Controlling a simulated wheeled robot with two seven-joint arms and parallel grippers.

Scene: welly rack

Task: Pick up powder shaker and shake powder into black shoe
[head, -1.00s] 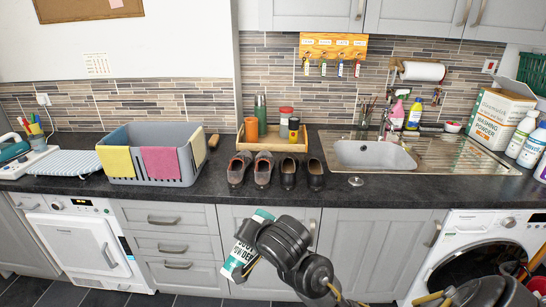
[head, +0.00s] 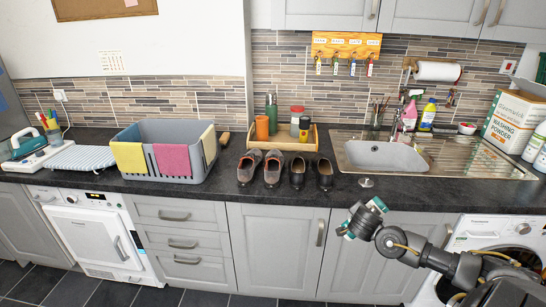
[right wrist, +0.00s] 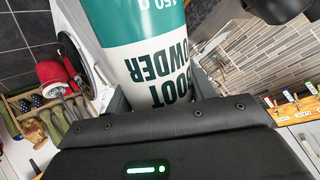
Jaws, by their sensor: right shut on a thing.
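My right gripper (head: 362,219) is shut on the powder shaker (head: 376,205), in front of the counter edge and to the right of the shoes. In the head view the gripper hides most of the shaker; only its teal ends show, and it looks tilted. The right wrist view shows the white and teal shaker (right wrist: 155,55) between the fingers, its "BOOT POWDER" lettering upside down. Two black shoes (head: 297,172) (head: 323,173) stand side by side on the counter, openings up, apart from the shaker. My left gripper is not in view.
Brown-grey shoes (head: 273,169) stand left of the black ones. Behind them is a wooden tray (head: 280,145) with bottles and an orange cup. A sink plug (head: 366,182) lies right of the shoes, before the sink (head: 385,157). A grey basket (head: 184,167) stands left.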

